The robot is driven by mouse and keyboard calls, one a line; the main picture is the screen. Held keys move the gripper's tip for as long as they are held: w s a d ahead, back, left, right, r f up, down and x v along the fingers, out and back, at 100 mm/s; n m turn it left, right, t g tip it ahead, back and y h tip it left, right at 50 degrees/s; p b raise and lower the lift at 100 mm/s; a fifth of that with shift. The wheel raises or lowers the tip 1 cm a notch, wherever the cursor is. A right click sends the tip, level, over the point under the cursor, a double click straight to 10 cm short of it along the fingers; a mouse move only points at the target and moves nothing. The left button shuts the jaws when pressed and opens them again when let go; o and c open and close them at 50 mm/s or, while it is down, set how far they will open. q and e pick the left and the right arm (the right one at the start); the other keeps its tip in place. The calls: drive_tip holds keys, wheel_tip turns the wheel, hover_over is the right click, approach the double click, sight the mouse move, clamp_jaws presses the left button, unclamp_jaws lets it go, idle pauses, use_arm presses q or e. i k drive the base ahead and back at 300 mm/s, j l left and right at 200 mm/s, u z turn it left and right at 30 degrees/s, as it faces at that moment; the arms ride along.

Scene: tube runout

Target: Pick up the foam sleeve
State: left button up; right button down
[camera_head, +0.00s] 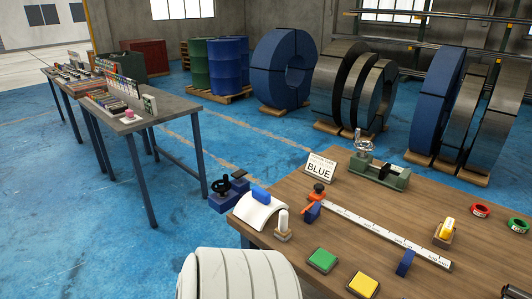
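I cannot tell for certain which thing is the foam sleeve. A yellow piece (448,226) sits in a wooden holder at the right. Neither of my grippers shows in the head view.
A white ruler strip (380,231) crosses the table, with a green pad (322,260) and yellow pad (363,284) in front. Behind are a "BLUE" sign (320,167) and a green bench device (380,173). A large pale ribbed shape (238,277) fills the near edge.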

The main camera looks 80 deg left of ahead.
sight(257, 205)
drive_tip(key=u, duration=2.5)
drive_tip(key=z, duration=0.35)
drive_tip(key=i+j+z, duration=0.1)
drive_tip(key=j+z, duration=0.35)
drive_tip(key=j, duration=0.3)
drive_tip(key=j+z, duration=0.5)
drive_tip(key=j, duration=0.25)
